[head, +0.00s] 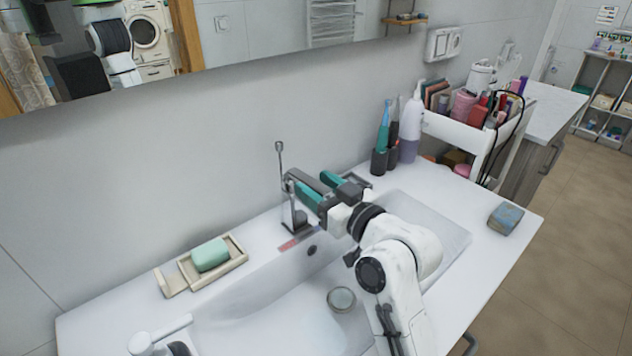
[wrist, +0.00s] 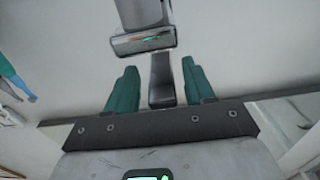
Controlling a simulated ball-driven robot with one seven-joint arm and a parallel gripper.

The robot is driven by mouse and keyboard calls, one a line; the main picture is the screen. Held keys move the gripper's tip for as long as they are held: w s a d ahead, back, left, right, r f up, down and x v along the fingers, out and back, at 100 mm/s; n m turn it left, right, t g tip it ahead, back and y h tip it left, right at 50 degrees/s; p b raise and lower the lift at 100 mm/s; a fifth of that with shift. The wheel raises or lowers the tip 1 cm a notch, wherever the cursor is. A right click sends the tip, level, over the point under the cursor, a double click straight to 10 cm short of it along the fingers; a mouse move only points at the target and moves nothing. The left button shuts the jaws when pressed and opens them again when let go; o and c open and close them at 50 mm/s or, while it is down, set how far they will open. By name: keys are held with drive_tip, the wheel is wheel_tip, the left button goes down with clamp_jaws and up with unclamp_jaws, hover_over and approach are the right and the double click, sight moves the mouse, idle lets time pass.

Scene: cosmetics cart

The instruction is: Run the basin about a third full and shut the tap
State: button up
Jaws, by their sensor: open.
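The white basin (head: 436,229) is set in the counter, with a round drain fitting (head: 341,299) on its floor and a dark overflow hole (head: 312,250) in its back wall. A pale smooth patch lies in the near part; I cannot tell whether it is water. The grey metal tap (head: 294,218) stands at the back rim, partly hidden by my gripper. My gripper (head: 318,187) is open at the tap's top, teal fingers spread. In the wrist view, a dark tap part (wrist: 162,82) shows between the fingers; contact is unclear.
A green soap (head: 210,255) sits in a dish left of the tap. A cup with toothbrushes (head: 379,160) and a white bottle (head: 411,125) stand at the back right. A loaded white cart (head: 467,137) stands beyond.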

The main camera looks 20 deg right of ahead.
drive_tip(key=shift+w+a, duration=0.2)
drive_tip(key=shift+w, duration=0.25)
clamp_jaws()
idle(0.3)
